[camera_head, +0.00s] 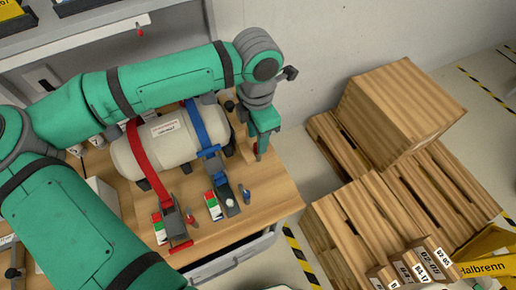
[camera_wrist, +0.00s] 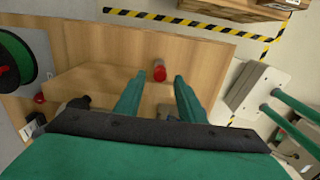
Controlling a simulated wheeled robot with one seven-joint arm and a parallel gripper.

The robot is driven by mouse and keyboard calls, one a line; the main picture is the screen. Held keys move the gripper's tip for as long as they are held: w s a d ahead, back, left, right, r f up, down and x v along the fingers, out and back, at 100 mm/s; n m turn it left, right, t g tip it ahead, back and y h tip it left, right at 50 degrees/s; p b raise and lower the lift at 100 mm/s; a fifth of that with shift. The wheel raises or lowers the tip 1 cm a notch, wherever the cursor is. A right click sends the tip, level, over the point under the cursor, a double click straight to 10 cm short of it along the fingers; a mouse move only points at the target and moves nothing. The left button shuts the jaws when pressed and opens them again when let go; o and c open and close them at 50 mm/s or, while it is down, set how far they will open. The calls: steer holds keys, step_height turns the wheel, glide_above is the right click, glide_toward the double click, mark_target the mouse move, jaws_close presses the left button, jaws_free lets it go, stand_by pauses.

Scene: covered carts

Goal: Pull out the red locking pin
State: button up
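A short red cylinder (camera_wrist: 159,71), which looks like the red locking pin, shows in the wrist view at the edge of a wooden block. My gripper (camera_wrist: 156,80) is open, with its two green fingers on either side of the line to the red cylinder. The cylinder appears just ahead of and between the fingertips; I cannot tell whether they touch it. In the head view my gripper (camera_head: 261,150) points down at the right side of the wooden bench, and hides most of what is below it.
A cream tank (camera_head: 165,148) with a red strap (camera_head: 142,160) and a blue strap (camera_head: 196,125) lies on the bench (camera_head: 275,200) beside my gripper. Strap buckles lie in front. A cardboard box (camera_head: 395,110) and pallets (camera_head: 350,215) stand to the right.

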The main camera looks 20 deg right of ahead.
steer(key=shift+f, duration=1.9)
steer(key=shift+c, duration=0.2)
jaws_close()
steer(key=shift+r, duration=0.15)
steer(key=shift+r, duration=2.85)
